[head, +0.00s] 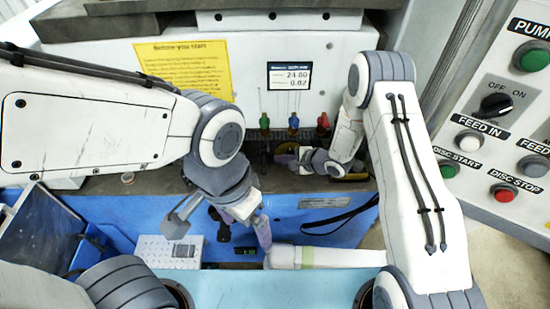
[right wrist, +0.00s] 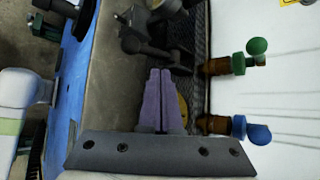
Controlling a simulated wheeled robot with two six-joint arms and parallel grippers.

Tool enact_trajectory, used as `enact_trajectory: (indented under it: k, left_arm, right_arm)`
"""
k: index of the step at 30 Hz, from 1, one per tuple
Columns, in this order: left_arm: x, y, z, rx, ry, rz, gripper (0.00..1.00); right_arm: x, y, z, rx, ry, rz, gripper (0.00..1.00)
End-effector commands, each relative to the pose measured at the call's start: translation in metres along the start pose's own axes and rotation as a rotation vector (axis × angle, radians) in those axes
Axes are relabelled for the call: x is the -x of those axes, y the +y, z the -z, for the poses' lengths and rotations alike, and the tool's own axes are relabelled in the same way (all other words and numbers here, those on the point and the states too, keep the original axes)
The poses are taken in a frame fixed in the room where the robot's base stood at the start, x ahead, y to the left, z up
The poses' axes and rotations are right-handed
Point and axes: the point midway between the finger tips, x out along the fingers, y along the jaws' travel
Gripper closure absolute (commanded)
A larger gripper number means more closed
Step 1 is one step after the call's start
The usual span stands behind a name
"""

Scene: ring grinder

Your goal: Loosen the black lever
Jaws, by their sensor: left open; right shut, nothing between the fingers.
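In the right wrist view a black lever (right wrist: 150,49) with a rounded end lies over the dark grinder bed, just beyond my right fingertips. I cannot tell whether they touch it. My right gripper (right wrist: 160,72) has its purple fingers pressed together with nothing between them. In the head view the right gripper (head: 287,157) is low at the machine's front, below the coloured valves, and its arm hides much of the lever area. My left gripper (head: 256,220) is open and empty, above the blue front ledge, apart from the lever.
Green (head: 264,121), blue (head: 293,121) and red (head: 323,120) valves stand along the white machine face. A control panel (head: 490,120) with buttons is at the right.

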Motion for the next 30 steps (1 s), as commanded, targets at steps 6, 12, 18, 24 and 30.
enact_trajectory:
  k: [6, 12, 18, 24, 30]
  left_arm:
    - [0.028, 0.002, 0.002, 0.003, 0.0, 0.0, 0.06]
    - [0.033, 0.002, 0.002, 0.004, 0.0, 0.0, 0.06]
    - [0.032, 0.002, 0.002, 0.004, 0.0, 0.0, 0.06]
    - [0.032, 0.002, 0.002, 0.004, 0.0, 0.0, 0.06]
    - [0.029, 0.002, 0.002, 0.004, 0.0, 0.0, 0.06]
  right_arm:
    - [0.025, -0.014, -0.003, 0.001, -0.002, -0.008, 1.0]
    - [0.03, -0.015, -0.003, 0.004, -0.006, -0.013, 1.0]
    - [0.029, -0.014, -0.002, 0.004, -0.006, -0.014, 1.0]
    - [0.029, -0.014, -0.002, 0.003, -0.006, -0.014, 1.0]
    - [0.028, -0.015, -0.002, 0.031, 0.006, -0.018, 1.0]
